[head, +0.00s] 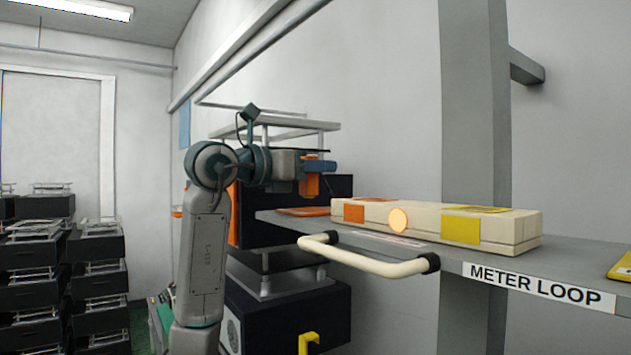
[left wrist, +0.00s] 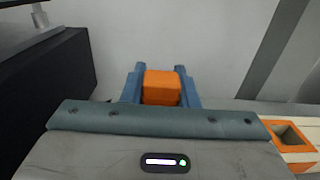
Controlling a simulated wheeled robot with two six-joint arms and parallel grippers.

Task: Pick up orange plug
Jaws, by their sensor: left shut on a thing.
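The orange plug (head: 310,182) is held by my left gripper (head: 318,167) in the head view, above the left end of the shelf. In the left wrist view the plug (left wrist: 161,88) sits between the two blue fingers of my left gripper (left wrist: 161,92), which touch it on both sides. A cream fixture box (head: 420,225) lies on the shelf to the right of the gripper. It has an orange patch at its left and a yellow patch at its right. In the left wrist view an orange-rimmed square opening (left wrist: 268,133) shows at the right. My right gripper is not in view.
The grey shelf (head: 590,258) carries a METER LOOP label and a cream handle (head: 365,262) along its front edge. An orange flat piece (head: 303,211) lies at the shelf's left end. Black equipment stands behind and below. A yellow object (head: 620,267) is at the right edge.

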